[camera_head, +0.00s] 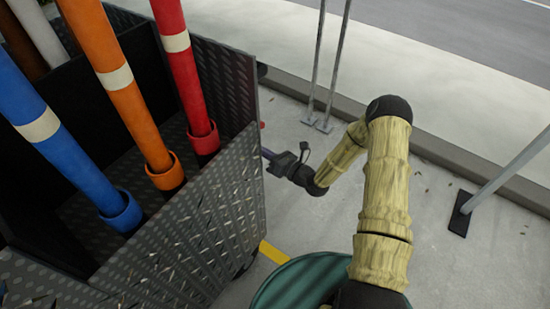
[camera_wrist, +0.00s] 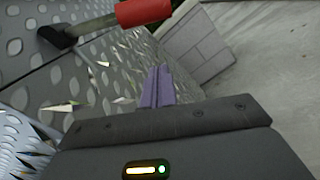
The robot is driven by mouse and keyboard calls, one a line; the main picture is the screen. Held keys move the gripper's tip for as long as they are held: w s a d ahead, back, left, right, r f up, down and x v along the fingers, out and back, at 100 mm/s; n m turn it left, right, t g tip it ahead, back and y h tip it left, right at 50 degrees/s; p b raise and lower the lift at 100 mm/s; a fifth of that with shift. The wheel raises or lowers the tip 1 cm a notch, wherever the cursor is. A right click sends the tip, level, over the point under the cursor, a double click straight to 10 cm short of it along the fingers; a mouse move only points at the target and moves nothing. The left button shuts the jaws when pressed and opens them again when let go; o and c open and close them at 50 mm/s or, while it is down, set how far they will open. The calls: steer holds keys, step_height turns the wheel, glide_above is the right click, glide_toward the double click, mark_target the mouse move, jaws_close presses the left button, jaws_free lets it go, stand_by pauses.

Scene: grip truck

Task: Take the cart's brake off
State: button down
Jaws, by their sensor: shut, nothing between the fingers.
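The cart (camera_head: 205,220) is a dark metal box of patterned plate at the left in the head view. A small bit of red (camera_head: 262,125) shows at the cart's edge in the head view. My gripper (camera_head: 267,154) is close beside the cart's side. Its purple fingers (camera_wrist: 157,88) are together and empty, below the red grip in the wrist view and apart from it.
Blue, orange and red poles (camera_head: 130,110) stand tilted in the cart. Thin metal posts (camera_head: 325,70) stand behind my arm, and another post (camera_head: 500,180) on a black foot is at the right. A kerb (camera_head: 450,155) runs behind.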

steer(key=w+r, duration=0.2)
steer(key=r, duration=0.1)
steer(key=shift+w+r, duration=0.2)
steer(key=shift+w, duration=0.05)
